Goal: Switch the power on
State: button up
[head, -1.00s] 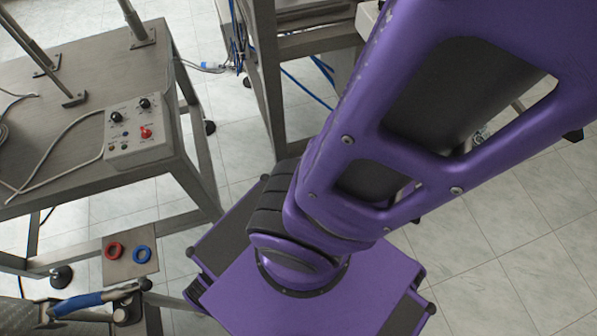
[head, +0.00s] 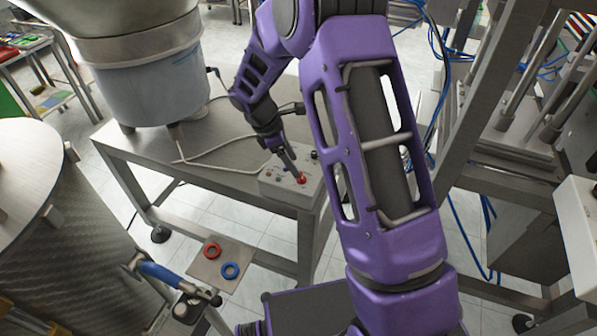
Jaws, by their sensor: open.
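The grey control box (head: 284,190) sits at the front right corner of the steel table. On its top are a red switch (head: 301,179), a black knob (head: 314,155) and small buttons on the left part. My gripper (head: 296,174) reaches down from behind over the box. Its fingertips are at or just above the red switch; I cannot tell whether they touch it. The jaws are open, though the gap between them is too small to make out here. The gripper and wrist hide part of the box top behind the switch.
A steel table (head: 225,150) bears the box, a pale cable (head: 215,140) and a large feeder bowl (head: 150,85). A metal drum (head: 60,230) stands left; steel frames stand right.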

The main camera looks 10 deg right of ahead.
aim_at(299, 180)
jog(key=shift+x, duration=2.4)
grip_shut()
